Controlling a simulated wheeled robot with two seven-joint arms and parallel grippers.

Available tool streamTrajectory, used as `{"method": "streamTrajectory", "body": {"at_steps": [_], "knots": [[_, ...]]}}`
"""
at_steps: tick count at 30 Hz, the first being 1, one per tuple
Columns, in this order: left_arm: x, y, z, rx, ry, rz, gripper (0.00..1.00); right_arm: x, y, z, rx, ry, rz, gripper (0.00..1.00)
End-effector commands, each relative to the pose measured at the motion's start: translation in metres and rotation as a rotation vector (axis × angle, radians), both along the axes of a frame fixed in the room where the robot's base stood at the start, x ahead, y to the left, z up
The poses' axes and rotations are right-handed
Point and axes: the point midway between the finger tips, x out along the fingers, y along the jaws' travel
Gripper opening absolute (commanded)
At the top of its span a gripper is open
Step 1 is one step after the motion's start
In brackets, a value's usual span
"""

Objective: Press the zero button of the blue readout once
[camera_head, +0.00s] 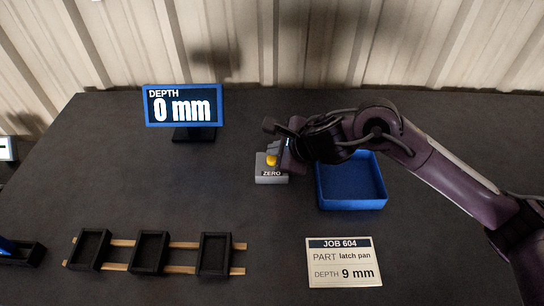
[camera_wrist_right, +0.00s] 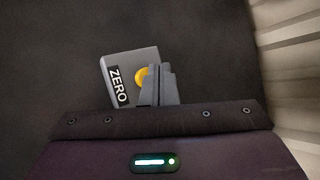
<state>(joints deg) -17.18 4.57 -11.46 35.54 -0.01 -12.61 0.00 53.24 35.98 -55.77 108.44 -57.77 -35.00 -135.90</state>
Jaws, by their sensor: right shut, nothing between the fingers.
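The blue-framed readout (camera_head: 183,106) stands at the back left and shows "DEPTH 0 mm". The grey zero box (camera_head: 270,178) with the label "ZERO" and a yellow button (camera_head: 271,160) sits right of and in front of the readout. My right gripper (camera_head: 277,152) is shut and empty, at the button. In the right wrist view the gripper fingers (camera_wrist_right: 156,84) overlap the right part of the yellow button (camera_wrist_right: 141,77) on the grey box (camera_wrist_right: 107,65). I cannot tell whether the fingertips touch the button. My left gripper is not in view.
A blue tray (camera_head: 351,203) stands just right of the zero box, under my right arm. A job card (camera_head: 344,280) reads "JOB 604, latch pan, depth 9 mm". Several black holders (camera_head: 150,252) sit on wooden rails at front left.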

Motion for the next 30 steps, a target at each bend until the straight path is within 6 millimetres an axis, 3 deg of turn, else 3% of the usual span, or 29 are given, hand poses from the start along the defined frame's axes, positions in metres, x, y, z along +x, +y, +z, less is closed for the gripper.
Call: {"method": "streamTrajectory", "body": {"at_steps": [5,18,30], "knots": [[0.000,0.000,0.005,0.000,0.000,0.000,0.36,0.000,0.000,0.007,0.001,-0.001,0.000,0.00],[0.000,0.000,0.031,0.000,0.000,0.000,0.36,0.000,0.000,0.050,0.001,-0.002,0.001,0.00],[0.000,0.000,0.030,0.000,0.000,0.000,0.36,0.000,0.000,0.050,0.001,0.000,0.001,0.00]]}}
